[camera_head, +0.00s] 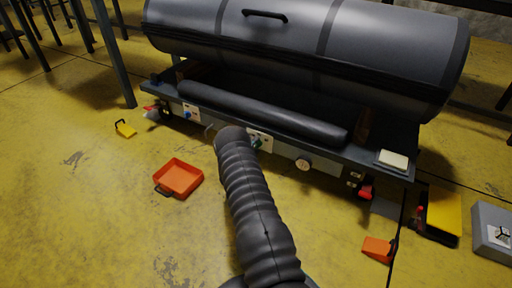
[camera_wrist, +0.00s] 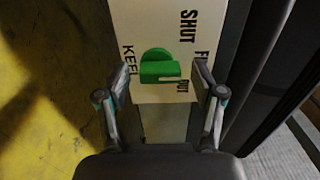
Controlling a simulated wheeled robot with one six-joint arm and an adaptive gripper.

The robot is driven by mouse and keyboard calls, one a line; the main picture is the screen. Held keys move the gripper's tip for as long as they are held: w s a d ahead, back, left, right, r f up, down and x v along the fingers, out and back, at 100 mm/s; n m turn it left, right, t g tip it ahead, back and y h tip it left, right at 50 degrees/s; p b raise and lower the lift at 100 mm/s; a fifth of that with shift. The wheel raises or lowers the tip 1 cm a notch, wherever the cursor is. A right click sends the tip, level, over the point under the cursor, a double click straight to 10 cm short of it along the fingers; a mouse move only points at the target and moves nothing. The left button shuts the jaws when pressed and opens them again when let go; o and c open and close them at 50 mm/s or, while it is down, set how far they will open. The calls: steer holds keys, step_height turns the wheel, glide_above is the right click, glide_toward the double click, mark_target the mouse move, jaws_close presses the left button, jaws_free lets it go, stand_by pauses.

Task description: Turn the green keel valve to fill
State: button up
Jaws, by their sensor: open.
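The green keel valve (camera_wrist: 160,66) shows in the wrist view as a round knob with a bar handle on a cream plate (camera_wrist: 150,20). The bar lies roughly level in the picture, with a pale mark at its right end. The plate reads KEEL on the left, SHUT at the upper right and a partly hidden word starting with F below it. My gripper (camera_wrist: 162,84) is open, one finger on each side of the valve, with gaps to both sides of the knob. In the head view, the green valve (camera_head: 256,143) shows small beside my sleeved arm.
The grey boat tube (camera_head: 300,40) rises above a long black roller (camera_head: 260,112). A blue knob (camera_head: 188,114) and a round pale dial (camera_head: 303,163) flank the valve. An orange tray (camera_head: 180,178) and an orange scoop (camera_head: 377,248) lie on the yellow floor.

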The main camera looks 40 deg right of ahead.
steer(key=v, duration=1.1)
steer(key=shift+s+a, duration=0.2)
steer(key=shift+a, duration=0.15)
